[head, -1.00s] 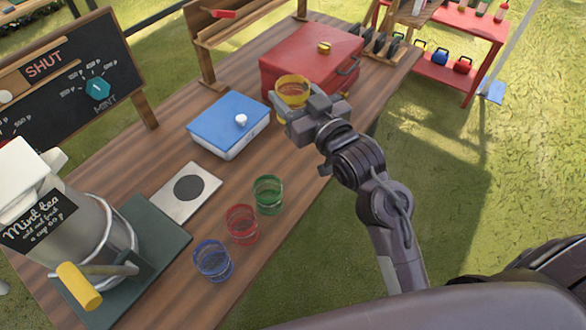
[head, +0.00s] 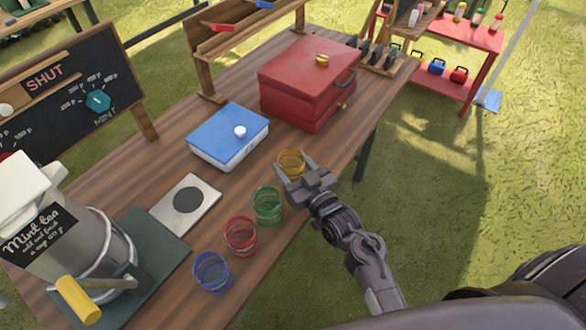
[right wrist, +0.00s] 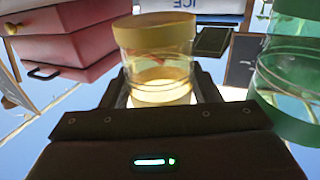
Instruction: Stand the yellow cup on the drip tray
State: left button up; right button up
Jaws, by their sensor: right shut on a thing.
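The yellow cup (head: 291,160) is upright between the fingers of my right gripper (head: 296,177), which is shut on it. It is over the table's right side, beyond the green cup (head: 267,207). In the right wrist view the yellow cup (right wrist: 156,55) is see-through, with yellow bands, and sits between the fingers. A flat silver plate (head: 207,206) with a dark round patch lies left of the cups; it looks like the drip tray, and nothing stands on it. My left gripper is not in view.
A red cup (head: 241,237) and a blue cup (head: 212,273) stand in a row with the green one. A mint tea urn (head: 75,250) stands on a dark green base (head: 160,258). A blue-lidded box (head: 229,137) and a red chest (head: 308,85) stand farther back.

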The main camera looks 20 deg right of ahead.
jog(key=shift+f+p, duration=0.35)
jog(key=shift+f, duration=0.45)
jog(key=shift+f, duration=0.15)
jog(key=o, duration=1.1)
